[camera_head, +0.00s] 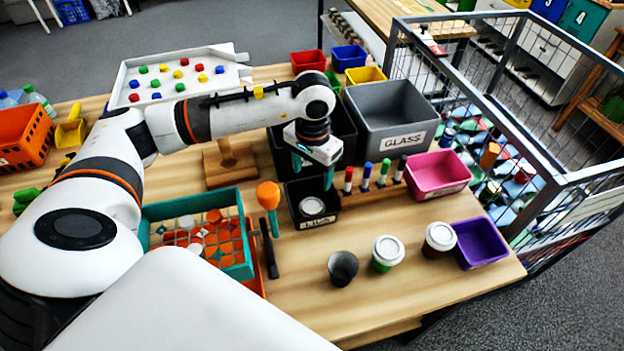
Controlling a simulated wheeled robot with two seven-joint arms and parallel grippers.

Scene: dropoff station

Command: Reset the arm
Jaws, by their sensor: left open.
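My left arm comes in from the left and reaches across the table (445,291). My left gripper (313,172) points down with its two teal fingers apart and nothing visible between them. It is over the back part of a small black bin (333,213) with a white label. A round white lid (312,206) lies in that bin. I cannot tell how high the fingertips are above the bin. My right gripper is not in view.
A grey GLASS bin (378,108), a marker rack (383,192) and a pink bin (437,172) stand right of the gripper. Two lidded cups (388,252) (439,238), a dark cup (342,268) and a purple bin (480,242) stand in front. A wire cage (474,90) borders the right.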

